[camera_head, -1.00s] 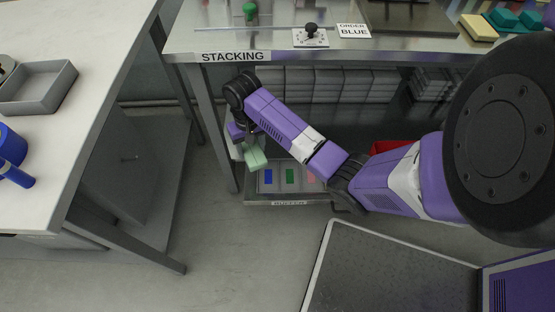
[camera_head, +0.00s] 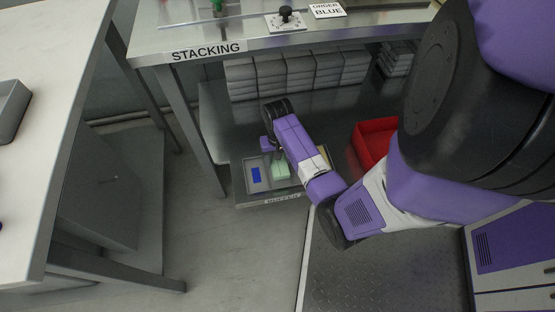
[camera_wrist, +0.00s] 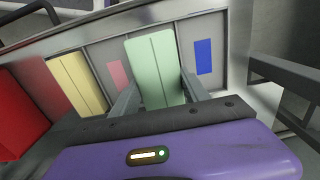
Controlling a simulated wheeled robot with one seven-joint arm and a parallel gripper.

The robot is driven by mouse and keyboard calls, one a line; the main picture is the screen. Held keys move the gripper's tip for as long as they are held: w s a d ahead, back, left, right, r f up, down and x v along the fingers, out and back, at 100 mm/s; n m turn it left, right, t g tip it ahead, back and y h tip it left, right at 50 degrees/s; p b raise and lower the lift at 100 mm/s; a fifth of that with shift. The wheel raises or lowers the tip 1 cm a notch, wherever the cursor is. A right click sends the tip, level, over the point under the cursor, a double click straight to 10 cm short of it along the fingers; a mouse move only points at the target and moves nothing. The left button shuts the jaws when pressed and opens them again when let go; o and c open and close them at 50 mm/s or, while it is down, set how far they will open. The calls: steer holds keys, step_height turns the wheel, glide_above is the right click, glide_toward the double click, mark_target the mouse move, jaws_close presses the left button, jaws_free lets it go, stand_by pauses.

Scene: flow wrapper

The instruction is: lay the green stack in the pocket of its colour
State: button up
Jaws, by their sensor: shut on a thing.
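The light green stack (camera_head: 280,170) is between my gripper's fingers, over the tray marked BUFFER (camera_head: 240,188) on the lower shelf. In the wrist view the green stack (camera_wrist: 153,70) stands out between the two fingers of my gripper (camera_wrist: 160,95), which is shut on it. It covers the spot between the blue mark (camera_wrist: 204,56) and the pink mark (camera_wrist: 118,74). No green mark shows now, as the stack hides that pocket's floor. Whether the stack touches the floor of the pocket I cannot tell.
A yellow stack (camera_wrist: 77,84) lies in the tray beyond the pink mark. A red bin (camera_head: 372,143) stands right of the tray. The STACKING table (camera_head: 150,40) is above, with a leg left of the tray. Grey stacks (camera_head: 300,72) line the shelf's back.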

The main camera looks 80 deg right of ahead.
steer(key=shift+f+b, duration=2)
steer(key=shift+f, duration=0.25)
steer(key=shift+a+f, duration=0.15)
steer(key=shift+f, duration=0.05)
steer(key=o, duration=1.4)
steer(key=r+p, duration=0.1)
steer(key=r, duration=0.1)
steer(key=r+p, duration=0.2)
steer(key=r, duration=0.1)
steer(key=r+p, duration=0.1)
steer(key=r, duration=0.2)
steer(key=shift+d+r, duration=0.2)
steer(key=shift+d, duration=0.05)
